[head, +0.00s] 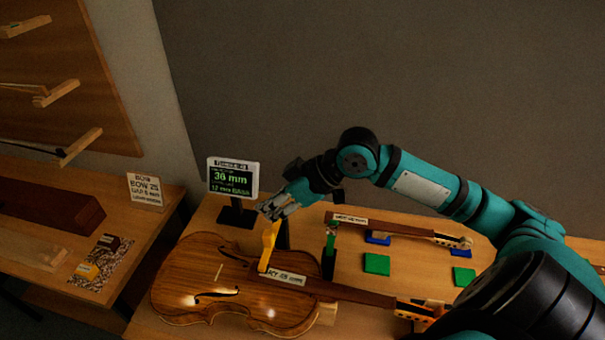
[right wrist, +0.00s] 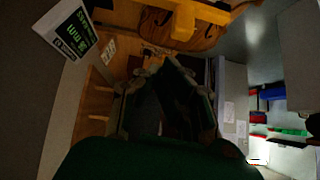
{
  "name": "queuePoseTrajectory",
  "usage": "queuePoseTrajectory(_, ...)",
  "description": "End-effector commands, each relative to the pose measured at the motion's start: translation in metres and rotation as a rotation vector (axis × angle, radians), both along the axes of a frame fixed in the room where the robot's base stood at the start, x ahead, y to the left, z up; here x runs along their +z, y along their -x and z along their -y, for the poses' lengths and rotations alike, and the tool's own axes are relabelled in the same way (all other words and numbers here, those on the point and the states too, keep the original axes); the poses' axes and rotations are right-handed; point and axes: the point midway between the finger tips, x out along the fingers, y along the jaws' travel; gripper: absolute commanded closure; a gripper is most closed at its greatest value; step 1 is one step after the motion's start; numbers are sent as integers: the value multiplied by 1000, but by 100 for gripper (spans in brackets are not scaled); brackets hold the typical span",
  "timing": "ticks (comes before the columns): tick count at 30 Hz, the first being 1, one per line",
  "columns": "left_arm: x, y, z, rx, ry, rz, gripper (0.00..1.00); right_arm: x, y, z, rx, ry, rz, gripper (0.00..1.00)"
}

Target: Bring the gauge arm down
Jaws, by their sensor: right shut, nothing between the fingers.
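The yellow gauge arm (head: 268,247) stands steeply over the violin (head: 205,282), its lower end close to the violin's top beside a white label. Whether it touches the wood I cannot tell. In the right wrist view a yellow bar (right wrist: 215,14) crosses the top, with part of the violin behind it. My right gripper (head: 266,212) is shut and empty, with its fingertips at the upper end of the yellow arm. I cannot tell whether they touch it. In the right wrist view the gripper (right wrist: 152,62) points toward the violin's side of the bench. My left gripper is out of view.
A display (head: 233,179) reading about 36 mm stands behind the violin. A dark post with a green top (head: 330,238) rises beside the violin's neck. A second neck piece (head: 395,229) and green pads (head: 376,264) lie to the right. A side table (head: 60,225) is at left.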

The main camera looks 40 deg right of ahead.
Motion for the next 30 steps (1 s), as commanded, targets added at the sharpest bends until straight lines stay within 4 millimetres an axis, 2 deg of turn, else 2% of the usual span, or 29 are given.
queuePoseTrajectory(1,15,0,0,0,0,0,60,13,-1,-1,-1,0,-1,100)
queuePoseTrajectory(3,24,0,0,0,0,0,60,21,-2,-1,-2,-1,0,100)
queuePoseTrajectory(5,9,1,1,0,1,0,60,17,4,7,-4,5,1,100)
queuePoseTrajectory(12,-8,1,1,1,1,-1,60,44,26,24,-2,5,-1,100)
queuePoseTrajectory(24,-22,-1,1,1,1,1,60,76,46,42,-3,-2,0,100)
queuePoseTrajectory(30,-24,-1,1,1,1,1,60,82,51,45,-2,-1,-2,100)
